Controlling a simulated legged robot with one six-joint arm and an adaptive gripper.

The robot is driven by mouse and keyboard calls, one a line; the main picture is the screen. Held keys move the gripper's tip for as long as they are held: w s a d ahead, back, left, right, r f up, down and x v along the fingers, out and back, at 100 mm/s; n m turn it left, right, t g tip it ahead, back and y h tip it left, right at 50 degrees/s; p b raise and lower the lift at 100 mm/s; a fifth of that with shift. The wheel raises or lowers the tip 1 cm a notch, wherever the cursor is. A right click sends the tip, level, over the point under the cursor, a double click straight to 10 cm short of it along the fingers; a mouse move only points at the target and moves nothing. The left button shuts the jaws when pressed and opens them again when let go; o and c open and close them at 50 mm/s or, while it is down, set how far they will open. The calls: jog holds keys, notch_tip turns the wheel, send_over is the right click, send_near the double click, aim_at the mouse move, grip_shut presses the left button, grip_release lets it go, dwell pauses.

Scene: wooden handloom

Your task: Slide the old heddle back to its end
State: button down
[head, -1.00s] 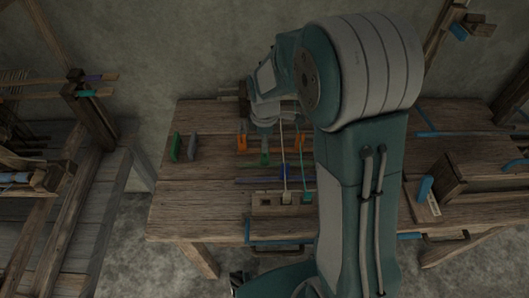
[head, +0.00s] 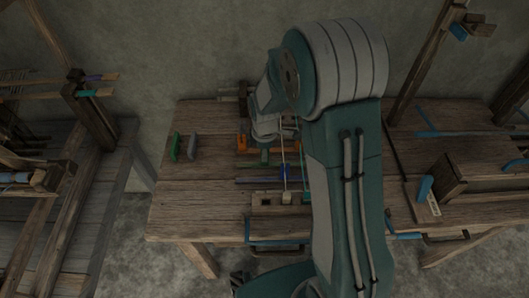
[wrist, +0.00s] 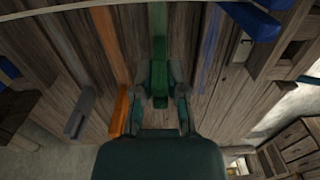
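Several coloured bars lie across the wooden table under my arm. A green bar (wrist: 158,55) runs straight into my gripper (wrist: 162,80) in the wrist view. The two fingers stand on either side of its green end, very near it; whether they press on it I cannot tell. An orange bar (wrist: 110,50) lies left of it, and a blue bar (wrist: 210,40) lies to its right. In the head view the green end (head: 265,156) shows under my wrist, which hides the fingers. I cannot tell which bar is the old heddle.
An orange block (head: 242,142) stands left of the green end. A green block (head: 175,146) and a grey block (head: 192,147) stand farther left. A wooden block with sockets (head: 265,199) sits at the table's front.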

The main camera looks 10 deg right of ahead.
jog(key=shift+a, duration=0.1)
jog(key=a, duration=0.2)
jog(key=w+a, duration=0.1)
jog(key=a, duration=0.4)
jog(key=shift+w, duration=0.25)
jog(key=shift+d, duration=0.1)
jog(key=c, duration=0.7)
grip_release()
jog(key=shift+a, duration=0.3)
jog(key=shift+d+r, duration=0.2)
jog(key=shift+r, duration=0.3)
jog(key=r, duration=1)
jog(key=shift+a+r, duration=0.25)
jog(key=shift+r, duration=0.15)
